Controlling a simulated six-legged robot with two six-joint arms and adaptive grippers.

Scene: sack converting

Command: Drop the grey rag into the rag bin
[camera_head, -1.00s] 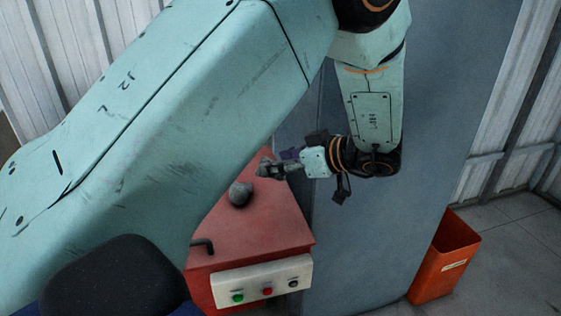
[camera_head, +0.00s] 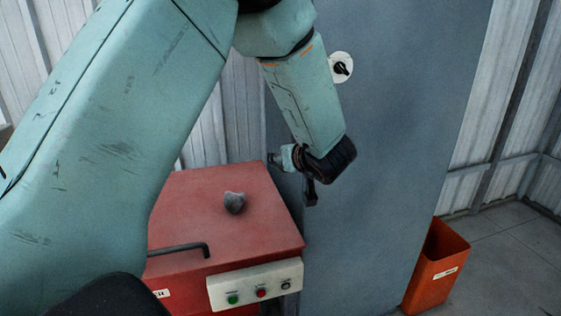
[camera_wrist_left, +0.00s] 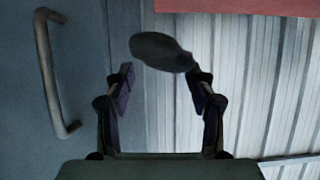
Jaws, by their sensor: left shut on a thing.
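My left gripper (camera_head: 279,159) is mostly hidden behind its wrist, beside the grey cabinet and beyond the red box. In the left wrist view my left gripper (camera_wrist_left: 160,72) has its fingers around a dark grey rounded thing, which looks like the grey rag (camera_wrist_left: 158,50); it sits at the fingertips, against the right finger. Another grey lump (camera_head: 234,203) rests on the red box's top, apart from the gripper; I cannot tell what it is. An orange bin (camera_head: 432,272), likely the rag bin, stands on the floor at the right; its label is unreadable. My right gripper is out of view.
The red box (camera_head: 195,210) has a dark handle (camera_head: 178,248) and a button panel (camera_head: 256,285). The tall grey cabinet (camera_head: 400,130) stands between the box and the bin. A bar handle (camera_wrist_left: 54,75) shows in the wrist view. Floor (camera_head: 510,260) right of the bin is clear.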

